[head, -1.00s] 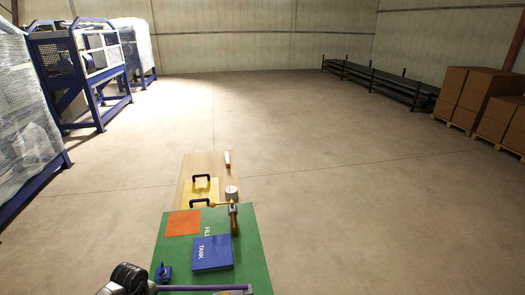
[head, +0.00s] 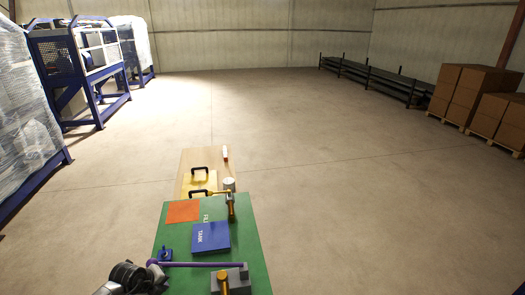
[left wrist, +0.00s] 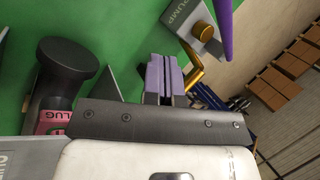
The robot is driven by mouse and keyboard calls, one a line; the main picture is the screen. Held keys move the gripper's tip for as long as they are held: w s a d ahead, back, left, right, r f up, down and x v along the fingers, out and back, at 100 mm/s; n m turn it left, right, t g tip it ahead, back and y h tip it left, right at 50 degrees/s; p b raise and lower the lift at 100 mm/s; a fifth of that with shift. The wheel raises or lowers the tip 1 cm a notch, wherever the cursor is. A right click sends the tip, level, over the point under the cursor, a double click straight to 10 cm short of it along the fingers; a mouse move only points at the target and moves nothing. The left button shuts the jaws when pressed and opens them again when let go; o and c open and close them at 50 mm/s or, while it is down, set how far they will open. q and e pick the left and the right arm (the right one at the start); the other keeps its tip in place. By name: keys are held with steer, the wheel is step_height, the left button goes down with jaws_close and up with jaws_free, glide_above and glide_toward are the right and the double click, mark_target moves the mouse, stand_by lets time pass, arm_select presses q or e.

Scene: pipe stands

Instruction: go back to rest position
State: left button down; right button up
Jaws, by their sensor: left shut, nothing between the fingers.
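My left gripper (head: 157,279) is at the lower left of the head view, by the near left edge of the green board (head: 243,235). In the left wrist view its purple-grey fingers (left wrist: 165,75) are together with nothing between them. A purple pipe (head: 200,264) lies across the board's near end, from beside a blue fitting (head: 166,254) to a grey block (head: 240,275). The wrist view shows this pipe (left wrist: 225,30) and the block marked PUMP (left wrist: 182,17), apart from the fingers. My right gripper is not in view.
A blue TANK block (head: 210,237) and an orange square (head: 183,211) are on the board. A wooden surface (head: 217,163) lies beyond. Blue-framed racks (head: 75,60) stand left, cartons (head: 470,90) right; open floor lies between.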

arm_select(q)
steer(key=w+d+r+m+t+h, duration=0.1)
steer(key=w+d+r+t+h, duration=0.25)
steer(key=r, duration=0.35)
steer(key=w+d+r+t+h, duration=0.2)
steer(key=w+d+r+t, duration=0.1)
steer(key=d+r+t, duration=0.3)
steer(key=s+a+r+n+t+y, duration=0.15)
steer(key=r+n+t+y, duration=0.4)
steer(key=r, duration=0.55)
steer(key=s+r+n+t+y, duration=0.2)
steer(key=r+n+y, duration=0.4)
steer(key=r+n, duration=0.4)
steer(key=s+d+f+n+g+h, duration=0.1)
steer(key=s+f+n+g, duration=0.35)
steer(key=s+f, duration=0.9)
steer(key=s+d+f+n+g+h, duration=0.15)
steer(key=s+f+g, duration=0.7)
steer(key=s, duration=0.95)
steer(key=s+d+f+n+g+h, duration=0.1)
steer(key=s+f+n+g, duration=0.35)
steer(key=s+f, duration=0.95)
step_height(320, 180, up, 15)
steer(key=s+p, duration=0.1)
steer(key=p, duration=1.1)
steer(key=shift+s+g, duration=0.3)
steer(key=shift+g, duration=0.15)
